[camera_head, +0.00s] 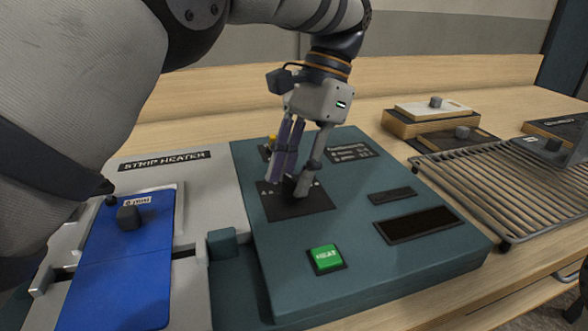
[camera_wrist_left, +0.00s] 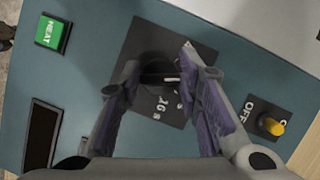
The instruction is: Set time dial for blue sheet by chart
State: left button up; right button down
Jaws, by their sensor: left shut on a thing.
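The black time dial (camera_wrist_left: 158,72) sits on a dark scale plate (camera_wrist_left: 135,45) on the teal console (camera_head: 420,275). My left gripper (camera_head: 289,184) points down with its fingers on both sides of the dial, shut on it. In the left wrist view the dial is partly hidden by the fingers; a white mark on it shows near a "16 s" label. Other scale labels are hidden or too small to read. The blue sheet (camera_head: 125,265) lies on the strip heater (camera_head: 205,185) at the left, with a small tag and a grey knob on it. The chart (camera_head: 350,152) is printed at the console's back right, its text too small to read.
A green HEAT button (camera_head: 326,258) and a dark display (camera_head: 415,225) are at the console's front. A wire rack (camera_head: 510,190) and stacked boards (camera_head: 430,122) are to the right.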

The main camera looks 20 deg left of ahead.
pick_arm(q)
jog(key=o, duration=1.1)
jog(key=shift+c, duration=0.2)
